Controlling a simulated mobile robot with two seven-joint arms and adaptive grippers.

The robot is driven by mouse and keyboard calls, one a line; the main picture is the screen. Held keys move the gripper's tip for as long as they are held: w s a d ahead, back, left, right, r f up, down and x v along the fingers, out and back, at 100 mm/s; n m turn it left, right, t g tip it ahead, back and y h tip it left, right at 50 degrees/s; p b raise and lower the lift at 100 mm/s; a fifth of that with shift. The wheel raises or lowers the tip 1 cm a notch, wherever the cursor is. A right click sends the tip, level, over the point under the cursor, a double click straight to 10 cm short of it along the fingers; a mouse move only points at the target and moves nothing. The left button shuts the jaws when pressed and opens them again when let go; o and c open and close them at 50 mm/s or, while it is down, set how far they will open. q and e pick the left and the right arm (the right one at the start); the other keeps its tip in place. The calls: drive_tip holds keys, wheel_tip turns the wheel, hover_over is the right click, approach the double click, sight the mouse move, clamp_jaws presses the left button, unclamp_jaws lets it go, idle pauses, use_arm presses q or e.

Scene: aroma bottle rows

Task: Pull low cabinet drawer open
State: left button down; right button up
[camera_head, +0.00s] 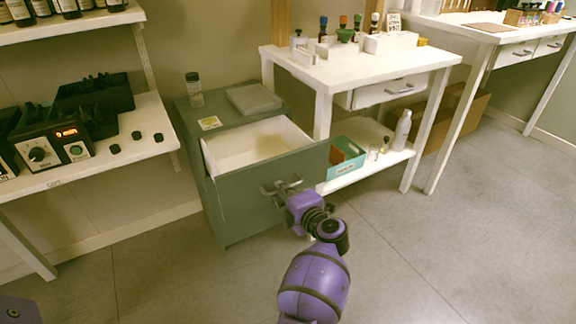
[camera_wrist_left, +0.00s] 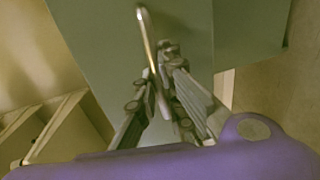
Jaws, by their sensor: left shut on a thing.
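The low cabinet (camera_head: 222,218) is grey-green and stands on the floor between the shelf and the white table. Its top drawer (camera_head: 262,165) is pulled well out, showing an empty-looking pale inside. My left gripper (camera_head: 281,187) is at the drawer's front panel, shut on the drawer handle. In the left wrist view the handle (camera_wrist_left: 143,25) is a thin metal bar that runs down between the fingers of my left gripper (camera_wrist_left: 158,80). The part of the handle in the grip is hidden by the fingers. My right gripper is not in view.
On the cabinet top are a jar (camera_head: 194,90), a grey tray (camera_head: 254,98) and a small card (camera_head: 210,123). A white table (camera_head: 345,68) stands right of it, with a teal bin (camera_head: 347,158) on its lower shelf. The floor in front is clear.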

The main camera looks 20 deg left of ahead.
use_arm(q)
drive_tip(key=c, duration=1.8)
unclamp_jaws()
drive_tip(key=shift+c, duration=0.2)
drive_tip(key=v, duration=1.2)
